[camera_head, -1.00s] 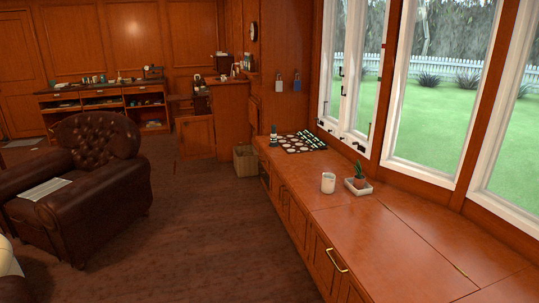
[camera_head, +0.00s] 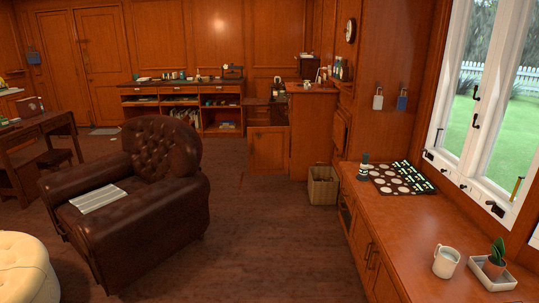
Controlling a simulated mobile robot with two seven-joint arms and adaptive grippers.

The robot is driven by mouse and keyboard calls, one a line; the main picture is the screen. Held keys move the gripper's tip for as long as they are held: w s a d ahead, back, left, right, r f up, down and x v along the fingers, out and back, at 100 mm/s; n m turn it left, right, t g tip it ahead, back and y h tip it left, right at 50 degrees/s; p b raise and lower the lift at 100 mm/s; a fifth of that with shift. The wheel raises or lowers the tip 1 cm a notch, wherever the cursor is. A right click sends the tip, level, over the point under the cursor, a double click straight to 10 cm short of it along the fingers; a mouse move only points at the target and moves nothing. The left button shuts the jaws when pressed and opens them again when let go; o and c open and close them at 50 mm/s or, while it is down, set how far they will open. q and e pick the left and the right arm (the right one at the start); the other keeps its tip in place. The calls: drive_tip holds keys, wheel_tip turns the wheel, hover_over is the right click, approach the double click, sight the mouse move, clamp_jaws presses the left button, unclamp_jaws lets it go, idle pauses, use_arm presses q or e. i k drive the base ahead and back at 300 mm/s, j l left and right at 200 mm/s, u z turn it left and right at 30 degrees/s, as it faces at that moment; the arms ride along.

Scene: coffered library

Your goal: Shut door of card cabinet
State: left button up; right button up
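A wooden cabinet (camera_head: 312,135) stands against the far wall right of centre. A square panel (camera_head: 268,150) that looks like an open door stands out to its left, near the floor. I cannot tell for sure that this is the card cabinet. The inside of the cabinet is hidden from here. Neither of my grippers is in view.
A brown leather armchair (camera_head: 150,190) stands at left centre, a cream ottoman (camera_head: 25,268) at lower left. A woven basket (camera_head: 323,186) sits by the window counter (camera_head: 400,225), which holds a mug (camera_head: 446,262). The carpet (camera_head: 265,240) between armchair and counter is clear.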

sight(268, 154)
drive_tip(key=i, duration=1.7)
drive_tip(key=i+l+u, duration=0.1)
drive_tip(key=i, duration=1.55)
